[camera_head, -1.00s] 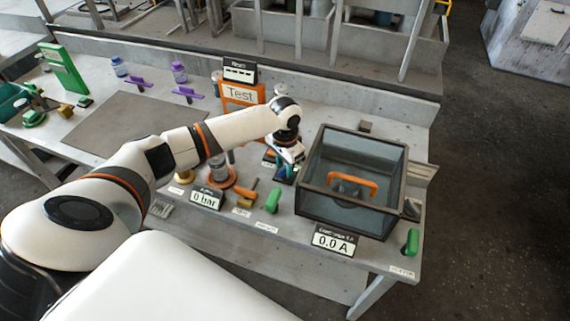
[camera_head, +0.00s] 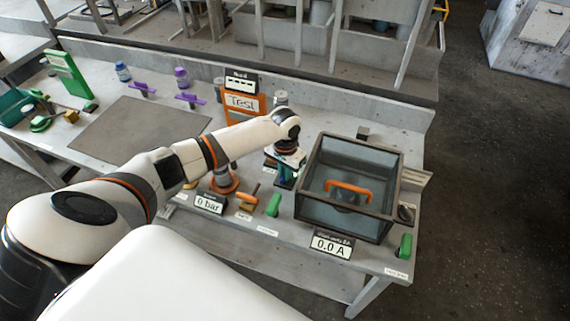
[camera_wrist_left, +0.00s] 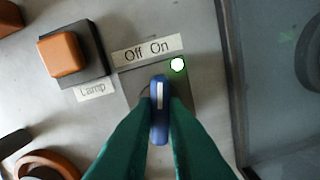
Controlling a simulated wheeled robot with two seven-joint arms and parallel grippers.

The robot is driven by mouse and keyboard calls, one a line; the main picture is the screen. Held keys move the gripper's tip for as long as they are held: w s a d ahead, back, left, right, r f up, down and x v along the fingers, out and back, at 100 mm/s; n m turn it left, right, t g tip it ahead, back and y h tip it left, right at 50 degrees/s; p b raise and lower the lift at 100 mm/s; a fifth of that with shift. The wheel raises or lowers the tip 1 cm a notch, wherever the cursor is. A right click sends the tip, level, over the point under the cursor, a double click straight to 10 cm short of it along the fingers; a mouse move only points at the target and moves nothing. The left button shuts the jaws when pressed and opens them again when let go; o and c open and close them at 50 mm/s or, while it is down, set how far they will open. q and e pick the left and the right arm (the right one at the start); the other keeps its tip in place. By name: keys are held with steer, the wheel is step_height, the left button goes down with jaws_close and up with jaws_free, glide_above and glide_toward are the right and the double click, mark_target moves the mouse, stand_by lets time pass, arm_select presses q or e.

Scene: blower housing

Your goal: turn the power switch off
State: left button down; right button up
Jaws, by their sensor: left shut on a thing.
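The power switch is a blue knob (camera_wrist_left: 160,108) with a white mark, on a grey plate below an "Off On" label (camera_wrist_left: 147,49). A small round light (camera_wrist_left: 178,64), white with a green rim, shows beside the label's "On" end. The knob's white mark points nearly straight up in the wrist view, between the two words. My left gripper (camera_wrist_left: 159,125) has its green fingers shut on the knob from both sides. In the head view the left gripper (camera_head: 286,181) points down at the table and hides most of the switch. My right gripper is not in view.
A glass-walled box (camera_head: 345,212) with an orange handle stands just right of the gripper. An orange lamp button (camera_wrist_left: 64,54) is left of the switch. An orange "Test" sign (camera_head: 242,103) stands behind, and a 0.0 A display (camera_head: 331,244) is at the front edge.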

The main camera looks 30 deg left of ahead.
arm_select(q)
steer(key=n+p, duration=0.3)
steer(key=p, duration=0.1)
steer(key=n+p, duration=0.2)
steer(key=shift+r+n, duration=0.3)
steer(key=shift+f+n+p, duration=0.2)
steer(key=shift+n+p, duration=1.15)
steer(key=shift+n, duration=0.35)
steer(key=shift+w, duration=0.1)
steer(key=c, duration=1.5)
jaws_free()
steer(key=shift+o, duration=0.2)
step_height(320, 180, up, 12)
steer(key=b, duration=0.1)
